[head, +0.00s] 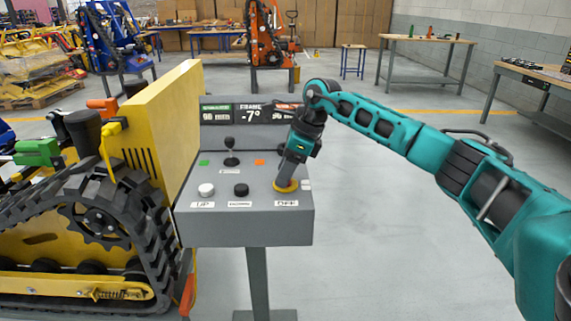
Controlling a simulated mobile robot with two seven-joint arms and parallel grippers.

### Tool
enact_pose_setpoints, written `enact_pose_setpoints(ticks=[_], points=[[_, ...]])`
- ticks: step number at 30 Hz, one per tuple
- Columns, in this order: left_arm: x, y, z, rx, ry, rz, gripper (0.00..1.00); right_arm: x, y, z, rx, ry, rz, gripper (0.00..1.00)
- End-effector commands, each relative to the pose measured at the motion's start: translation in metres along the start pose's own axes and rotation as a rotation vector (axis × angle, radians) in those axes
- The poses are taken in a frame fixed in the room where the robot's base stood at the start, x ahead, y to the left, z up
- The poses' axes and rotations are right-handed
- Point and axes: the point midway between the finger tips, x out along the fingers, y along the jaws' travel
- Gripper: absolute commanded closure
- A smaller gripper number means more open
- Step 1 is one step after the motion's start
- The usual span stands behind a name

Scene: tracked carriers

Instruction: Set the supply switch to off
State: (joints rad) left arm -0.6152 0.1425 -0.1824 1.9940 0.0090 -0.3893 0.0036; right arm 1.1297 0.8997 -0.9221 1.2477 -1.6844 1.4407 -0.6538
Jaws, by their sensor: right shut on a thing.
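The supply switch sits on a yellow round base (286,187) at the right front of the grey control box (245,228), above a label that seems to read OFF (286,203). My right gripper (286,179) points down onto it and is shut on the switch. The gripper hides the switch's knob, so its setting cannot be told. My left gripper is not in view.
A white button (206,189), a black button (241,189) and a black-knobbed lever (231,154) share the box. A display (250,114) stands behind. A yellow tracked carrier (172,115) is close on the left. The floor at right is free.

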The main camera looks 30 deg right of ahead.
Motion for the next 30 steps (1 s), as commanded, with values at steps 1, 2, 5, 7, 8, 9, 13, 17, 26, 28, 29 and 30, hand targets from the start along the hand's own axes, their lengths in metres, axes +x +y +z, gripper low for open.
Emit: enact_pose_setpoints(ticks=[1, 2, 5, 7, 8, 9, 13, 17, 26, 28, 29, 30], points=[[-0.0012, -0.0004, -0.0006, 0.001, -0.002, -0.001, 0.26, -0.0022, -0.0004, 0.0022, -0.022, -0.004, 0.008, 0.81], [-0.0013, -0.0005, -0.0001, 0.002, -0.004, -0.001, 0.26, -0.0021, -0.0005, 0.0020, -0.035, -0.004, 0.013, 0.81], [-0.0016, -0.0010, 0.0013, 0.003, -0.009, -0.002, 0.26, -0.0018, -0.0004, 0.0017, -0.072, -0.003, 0.028, 0.82], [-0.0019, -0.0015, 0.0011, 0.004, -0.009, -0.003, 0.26, -0.0017, -0.0005, 0.0014, -0.091, -0.003, 0.035, 0.82], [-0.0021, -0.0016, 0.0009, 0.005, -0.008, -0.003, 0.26, -0.0016, -0.0005, 0.0014, -0.097, -0.003, 0.038, 0.82], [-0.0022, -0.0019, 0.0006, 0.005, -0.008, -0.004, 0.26, -0.0015, -0.0005, 0.0013, -0.106, -0.003, 0.041, 0.82], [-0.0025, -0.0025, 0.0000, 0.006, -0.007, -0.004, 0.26, -0.0011, -0.0003, 0.0013, -0.121, -0.003, 0.047, 0.82], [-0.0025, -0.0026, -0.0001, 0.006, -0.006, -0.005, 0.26, -0.0009, -0.0003, 0.0013, -0.126, -0.003, 0.049, 0.82], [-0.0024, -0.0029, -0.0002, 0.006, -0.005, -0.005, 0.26, -0.0008, -0.0003, 0.0012, -0.126, -0.002, 0.048, 0.48], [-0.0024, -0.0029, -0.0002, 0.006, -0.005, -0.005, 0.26, -0.0007, -0.0002, 0.0011, -0.125, -0.002, 0.048, 0.42], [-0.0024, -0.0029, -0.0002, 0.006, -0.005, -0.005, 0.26, -0.0006, -0.0002, 0.0011, -0.125, -0.001, 0.049, 0.39], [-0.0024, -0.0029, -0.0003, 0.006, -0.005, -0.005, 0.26, -0.0005, -0.0001, 0.0010, -0.125, -0.001, 0.049, 0.35]])
